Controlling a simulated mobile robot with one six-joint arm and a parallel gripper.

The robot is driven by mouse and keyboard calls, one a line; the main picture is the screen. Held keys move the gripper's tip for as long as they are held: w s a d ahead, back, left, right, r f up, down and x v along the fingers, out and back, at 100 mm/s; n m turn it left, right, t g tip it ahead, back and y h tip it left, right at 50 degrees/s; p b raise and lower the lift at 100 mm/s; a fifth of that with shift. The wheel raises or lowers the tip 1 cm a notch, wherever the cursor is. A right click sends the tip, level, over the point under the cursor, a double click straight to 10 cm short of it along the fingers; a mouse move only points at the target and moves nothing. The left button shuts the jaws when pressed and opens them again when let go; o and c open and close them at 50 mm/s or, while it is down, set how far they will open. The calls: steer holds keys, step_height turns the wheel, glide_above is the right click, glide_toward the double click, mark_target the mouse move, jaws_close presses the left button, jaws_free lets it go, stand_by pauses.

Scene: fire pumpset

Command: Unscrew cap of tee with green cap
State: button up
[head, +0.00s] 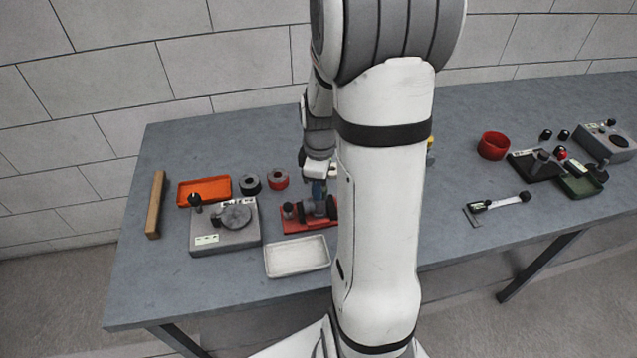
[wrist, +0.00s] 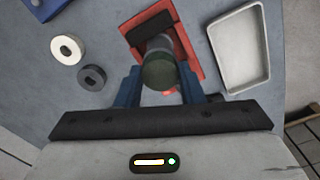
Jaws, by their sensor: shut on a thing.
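The tee stands on a red base (wrist: 185,45) on the table, and a dark green cap (wrist: 160,72) on it faces the wrist camera. My gripper (wrist: 161,86) has its blue fingers on either side of the green cap and is shut on it. In the head view my gripper (head: 319,190) points down over the red base (head: 295,227). My arm covers part of the base there, and the cap cannot be made out. Whether the cap's threads are engaged cannot be seen.
A white tray (head: 297,258) lies in front of the red base. A grey device (head: 226,237) and an orange tray (head: 203,190) stand to the left. Two rings, black (head: 250,183) and red (head: 278,178), lie behind.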

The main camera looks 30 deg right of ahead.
steer(key=n, duration=0.4)
steer(key=shift+n, duration=0.3)
steer(key=n, duration=0.4)
steer(key=shift+n, duration=0.3)
steer(key=n, duration=0.4)
steer(key=shift+n+b, duration=0.3)
steer(key=shift+b, duration=0.05)
